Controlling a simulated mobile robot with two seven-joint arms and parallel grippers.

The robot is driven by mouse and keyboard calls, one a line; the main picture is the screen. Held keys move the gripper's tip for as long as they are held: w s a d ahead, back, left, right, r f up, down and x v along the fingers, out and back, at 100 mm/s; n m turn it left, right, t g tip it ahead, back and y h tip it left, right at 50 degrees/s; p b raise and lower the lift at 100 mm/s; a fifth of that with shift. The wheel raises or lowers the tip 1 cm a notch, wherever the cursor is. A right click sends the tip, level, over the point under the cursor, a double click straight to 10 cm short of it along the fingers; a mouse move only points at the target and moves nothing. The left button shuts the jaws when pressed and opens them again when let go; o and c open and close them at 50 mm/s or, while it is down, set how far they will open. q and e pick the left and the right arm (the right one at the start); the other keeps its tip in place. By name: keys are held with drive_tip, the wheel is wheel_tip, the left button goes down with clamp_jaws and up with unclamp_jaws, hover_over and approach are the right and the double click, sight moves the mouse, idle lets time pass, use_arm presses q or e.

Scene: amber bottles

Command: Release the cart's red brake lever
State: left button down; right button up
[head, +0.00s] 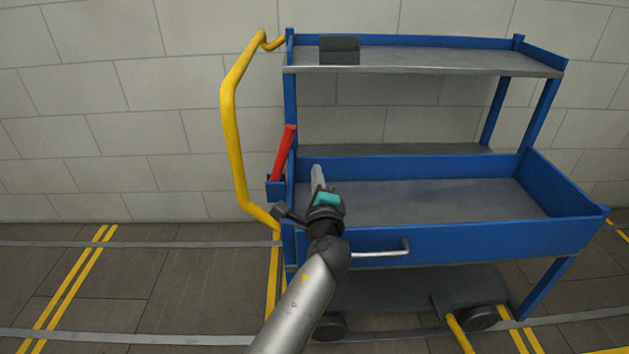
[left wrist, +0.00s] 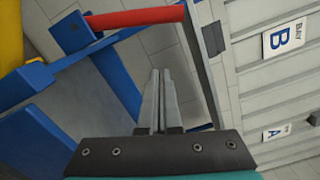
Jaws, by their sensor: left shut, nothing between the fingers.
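The red brake lever (head: 284,153) stands at the left end of the blue cart (head: 470,242), rising from a small blue bracket (head: 275,187) and tilted slightly to the right at its top. In the left wrist view the lever (left wrist: 135,18) lies across the upper part of the picture, beyond the fingertips. My left gripper (head: 317,172) is just right of the lever in the head view, in front of the cart's lower tray. Its fingers (left wrist: 158,80) are together and empty, apart from the lever. My right gripper is out of view.
A yellow handle (head: 232,120) curves up the cart's left side, close to the lever. A silver drawer handle (head: 385,250) is on the cart's front. A pale wall stands behind; floor at left is clear.

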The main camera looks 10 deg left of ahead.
sight(282, 157)
use_arm(q)
drive_tip(key=w+a+r+b, duration=0.1)
drive_tip(key=w+a, duration=0.5)
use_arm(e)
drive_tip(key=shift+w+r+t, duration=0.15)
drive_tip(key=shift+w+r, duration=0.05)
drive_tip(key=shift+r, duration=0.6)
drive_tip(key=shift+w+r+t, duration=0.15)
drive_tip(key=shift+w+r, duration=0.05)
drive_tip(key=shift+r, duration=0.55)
use_arm(q)
drive_tip(key=shift+r, duration=0.1)
drive_tip(key=shift+a+r, duration=0.1)
